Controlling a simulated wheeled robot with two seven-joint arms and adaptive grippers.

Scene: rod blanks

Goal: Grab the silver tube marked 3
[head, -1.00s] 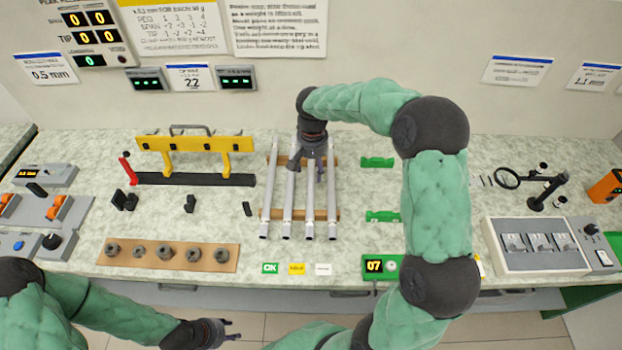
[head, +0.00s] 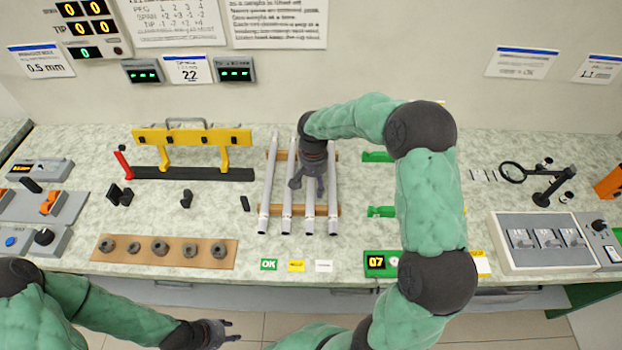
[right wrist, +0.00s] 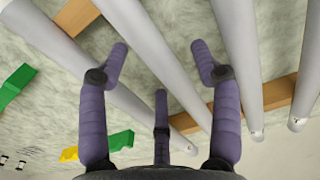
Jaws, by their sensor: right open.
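Several silver tubes lie side by side across a wooden rack; their number marks are too small to read. My right gripper (head: 308,186) is open and points down over the rack's middle. In the head view it covers part of the third tube from the left (head: 309,222). In the right wrist view, that tube (right wrist: 155,50) runs between the open fingers (right wrist: 159,48); I cannot tell whether they touch it. Neighbouring tubes lie close on both sides, one partly behind a finger. My left gripper (head: 232,331) is open and empty, in front of the bench's front edge.
The wooden rack (head: 273,154) has green blocks (head: 381,211) to its right. A yellow stand (head: 193,137) and small black blocks are to its left. A board with several round pieces (head: 108,263) lies front left. A control box (head: 505,258) stands right.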

